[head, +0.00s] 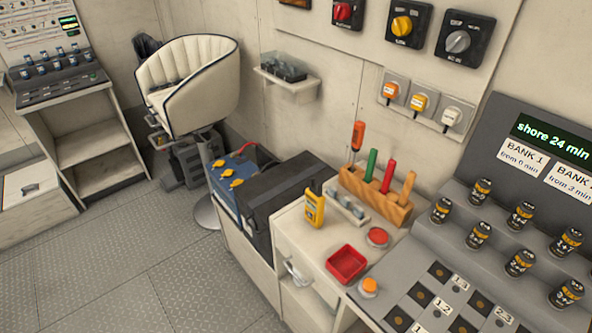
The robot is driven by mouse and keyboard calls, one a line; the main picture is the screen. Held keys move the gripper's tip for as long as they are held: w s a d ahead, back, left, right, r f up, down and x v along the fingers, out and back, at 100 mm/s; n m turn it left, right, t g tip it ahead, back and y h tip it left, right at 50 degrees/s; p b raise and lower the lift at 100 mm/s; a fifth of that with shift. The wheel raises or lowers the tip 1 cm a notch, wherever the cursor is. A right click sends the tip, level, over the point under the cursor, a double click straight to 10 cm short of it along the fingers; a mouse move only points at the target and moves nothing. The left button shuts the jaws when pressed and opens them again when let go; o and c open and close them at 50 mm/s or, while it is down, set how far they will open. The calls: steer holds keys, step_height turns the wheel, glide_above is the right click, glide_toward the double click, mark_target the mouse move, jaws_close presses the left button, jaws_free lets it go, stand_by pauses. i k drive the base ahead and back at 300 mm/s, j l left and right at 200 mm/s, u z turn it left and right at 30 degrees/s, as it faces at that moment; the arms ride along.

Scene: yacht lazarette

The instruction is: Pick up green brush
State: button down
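The green brush (371,164) stands upright in a wooden block (372,200) on the white cabinet top, against the back wall. Only its green handle shows; its lower end is hidden in the block. An orange-handled tool (357,136) stands to its left. A red-handled tool (388,177) and a tan wooden-handled one (408,186) stand close on its right. My gripper is not in view.
In front of the block are a small grey rack (346,207), a yellow meter (314,208), a red tray (346,264) and a red button (377,237). A sloped console with batteries (478,234) stands right. Open floor (120,270) lies left.

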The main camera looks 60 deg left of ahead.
mark_target(374, 153)
steer(key=u, duration=1.9)
steer(key=z, duration=2.15)
steer(key=u, duration=2.15)
steer(key=i+j+z, duration=0.4)
steer(key=j, duration=0.2)
steer(key=i+j+z, duration=0.2)
steer(key=j, duration=0.15)
steer(key=i+j+z, duration=0.2)
steer(key=j, duration=0.2)
steer(key=j+z, duration=0.2)
steer(key=j, duration=0.15)
steer(key=i+j+z, duration=0.2)
steer(key=j, duration=0.25)
steer(key=j+z, duration=0.2)
steer(key=j, duration=0.2)
